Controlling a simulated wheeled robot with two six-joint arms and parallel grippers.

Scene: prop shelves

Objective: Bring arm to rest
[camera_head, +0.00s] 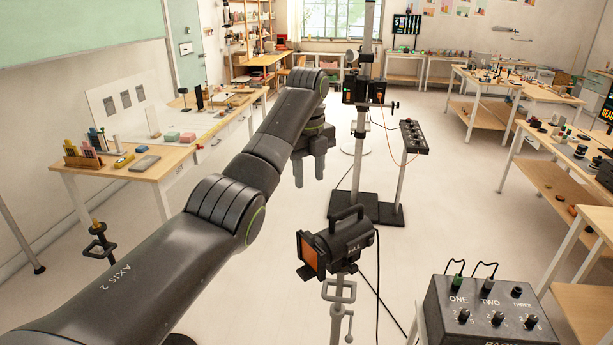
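My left arm reaches in from the lower left, bends at an elbow and stretches up and forward over the floor. My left gripper (309,174) hangs from its end, pointing down. Its two grey fingers stand apart with nothing between them, so it is open and empty. It is in the air, with pale floor showing behind it. My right arm and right gripper are not in view.
A black lamp with an orange front (337,244) stands on a stand just below my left gripper. A control box (487,315) with knobs is at the lower right. A pole stand (359,150) rises beyond. Work tables line both sides; the central floor is partly clear.

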